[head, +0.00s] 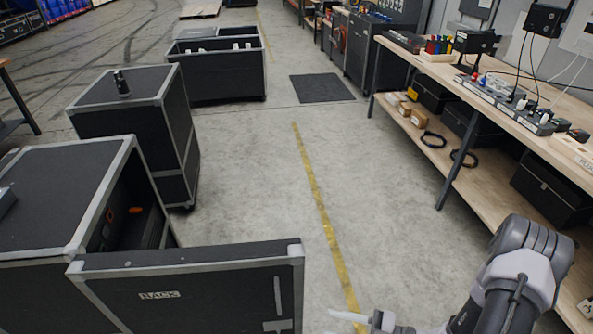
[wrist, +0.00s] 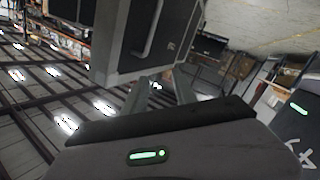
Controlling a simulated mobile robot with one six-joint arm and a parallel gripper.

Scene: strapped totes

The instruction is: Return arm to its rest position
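My arm (head: 515,270) reaches in from the lower right of the head view, its grey joint near the workbench's front edge. My gripper (head: 348,317) is at the bottom edge of that view, partly cut off, just right of the open case door (head: 200,294) marked BACK. In the wrist view my gripper (wrist: 162,80) shows two fingers with a gap between them and nothing held. A black panel with pale edges and a handle (wrist: 150,30) shows beyond the fingers. I cannot tell whether the fingertips touch it.
The black case (head: 55,205) at left stands open, with orange items inside. A second case (head: 135,125) and an open bin (head: 215,85) stand beyond. A wooden workbench (head: 545,95) with gear runs along the right. The floor aisle (head: 270,180) between is clear.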

